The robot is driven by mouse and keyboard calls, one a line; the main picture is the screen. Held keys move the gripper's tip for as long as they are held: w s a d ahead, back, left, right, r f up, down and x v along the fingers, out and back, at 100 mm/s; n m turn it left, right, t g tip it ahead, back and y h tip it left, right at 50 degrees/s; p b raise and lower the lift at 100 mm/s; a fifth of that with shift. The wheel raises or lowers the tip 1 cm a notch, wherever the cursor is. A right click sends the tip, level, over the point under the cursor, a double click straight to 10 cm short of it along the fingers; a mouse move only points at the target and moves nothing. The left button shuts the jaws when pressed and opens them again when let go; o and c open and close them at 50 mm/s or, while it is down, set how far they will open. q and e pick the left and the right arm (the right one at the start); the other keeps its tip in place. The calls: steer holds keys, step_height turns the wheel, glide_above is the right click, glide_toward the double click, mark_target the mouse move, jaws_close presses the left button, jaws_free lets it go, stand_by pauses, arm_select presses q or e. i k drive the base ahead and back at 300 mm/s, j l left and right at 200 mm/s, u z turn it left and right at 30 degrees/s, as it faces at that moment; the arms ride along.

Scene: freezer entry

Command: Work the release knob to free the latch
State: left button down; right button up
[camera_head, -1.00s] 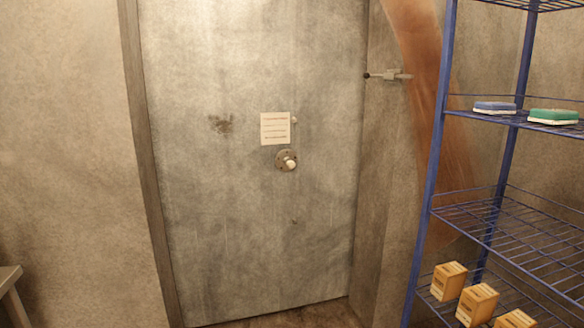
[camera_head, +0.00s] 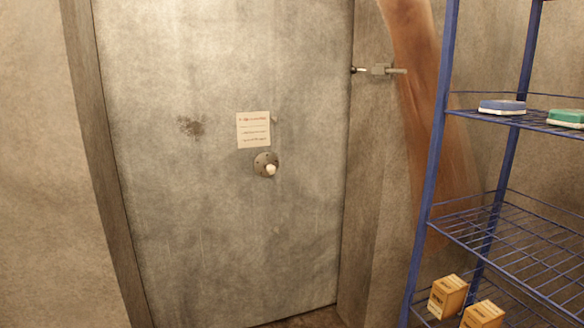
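The release knob (camera_head: 270,169) is a small white knob on a round grey plate (camera_head: 261,161), fixed to the grey metal door (camera_head: 220,230) right of its middle. The door looks shut in its frame. A metal latch (camera_head: 381,70) sits on the frame at the door's upper right edge, with a dark-tipped rod pointing toward the door. A paper notice (camera_head: 253,129) with printed lines, too small to read, hangs just above the knob. Neither of my grippers shows.
A blue wire shelf rack (camera_head: 424,215) stands at the right, near the frame. It holds a blue-and-white sponge (camera_head: 502,107), a green-and-white sponge (camera_head: 567,119) and brown boxes (camera_head: 447,297). A bare wall (camera_head: 35,160) is at the left. No obstacle shows before the knob.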

mark_target(271, 170)
steer(key=i+j+z, duration=0.45)
steer(key=i, duration=0.55)
steer(key=i+j+z, duration=0.45)
steer(key=i+j, duration=0.4)
steer(key=i, duration=0.05)
